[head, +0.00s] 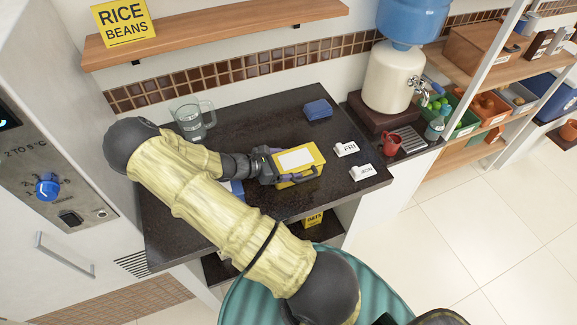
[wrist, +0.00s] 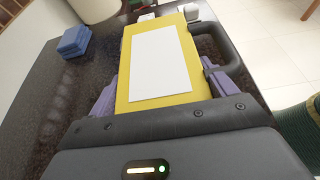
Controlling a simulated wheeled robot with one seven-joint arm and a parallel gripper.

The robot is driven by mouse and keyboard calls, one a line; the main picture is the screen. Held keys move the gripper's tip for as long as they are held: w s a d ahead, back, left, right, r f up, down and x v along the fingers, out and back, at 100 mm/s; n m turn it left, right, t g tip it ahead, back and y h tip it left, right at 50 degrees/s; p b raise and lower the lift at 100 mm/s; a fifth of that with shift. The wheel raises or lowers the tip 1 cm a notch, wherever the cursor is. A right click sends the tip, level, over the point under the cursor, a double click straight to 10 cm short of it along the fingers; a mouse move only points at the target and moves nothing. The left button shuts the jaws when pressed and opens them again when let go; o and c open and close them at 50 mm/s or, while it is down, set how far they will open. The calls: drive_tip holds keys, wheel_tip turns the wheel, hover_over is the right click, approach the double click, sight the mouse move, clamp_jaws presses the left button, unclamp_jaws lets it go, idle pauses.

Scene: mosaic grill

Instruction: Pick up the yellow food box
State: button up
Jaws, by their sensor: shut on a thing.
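The yellow food box (head: 312,157) is on or just above the dark countertop in the head view; I cannot tell whether it touches the top. It has a white label on its upper face and a dark handle on one side. My gripper (head: 283,166) is shut on the box, with the purple fingers on its two sides. In the wrist view the yellow food box (wrist: 158,97) fills the middle, between the fingers of my gripper (wrist: 165,95). The box's underside is hidden.
On the dark counter (head: 254,116) are a glass mug (head: 190,122), blue sponges or cloths (head: 318,109) and white day tags (head: 347,149). A red mug (head: 391,145) and a water dispenser (head: 394,75) stand to the right. A wooden shelf (head: 220,30) hangs above.

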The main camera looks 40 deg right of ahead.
drive_tip(key=shift+r, duration=0.5)
drive_tip(key=shift+c, duration=0.7)
wheel_tip(320, 180, up, 16)
drive_tip(key=b, duration=0.2)
drive_tip(key=shift+r, duration=0.15)
